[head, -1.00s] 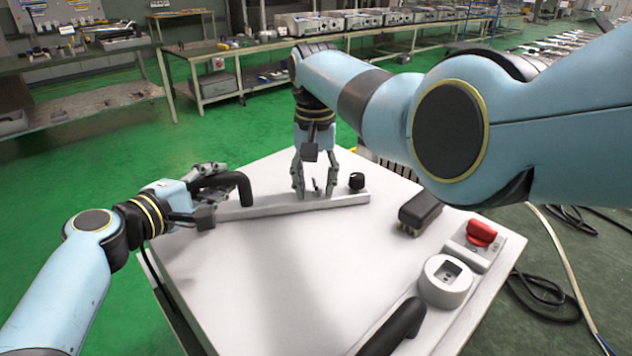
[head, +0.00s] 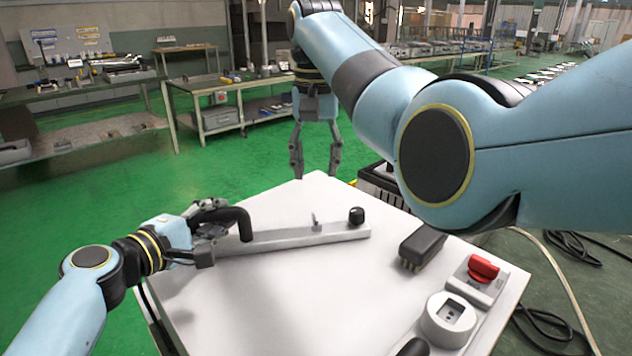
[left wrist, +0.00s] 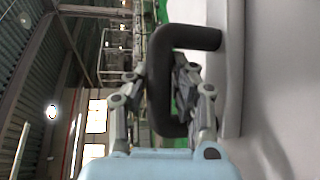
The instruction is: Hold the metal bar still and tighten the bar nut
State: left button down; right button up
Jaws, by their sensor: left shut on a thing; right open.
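The metal bar (head: 285,239) lies along the far side of the white table top. A black curved handle (head: 240,220) stands at its left end, and a small upright nut-like piece (head: 316,222) and a black knob (head: 356,215) sit toward its right end. My left gripper (head: 218,228) is shut on the black handle; the left wrist view also shows the handle (left wrist: 160,75) between its fingers. My right gripper (head: 315,165) is open and empty, pointing down above and beyond the bar, clear of the small upright piece.
A black brush (head: 421,245) lies right of the bar. A red switch (head: 483,268) and a round white socket (head: 449,318) sit at the right edge. Another black handle (head: 414,347) shows at the bottom. The table's middle is clear.

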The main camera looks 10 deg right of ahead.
dwell(0.3)
pick_arm(q)
jog(key=c, duration=1.1)
grip_release()
jog(key=shift+s, duration=0.1)
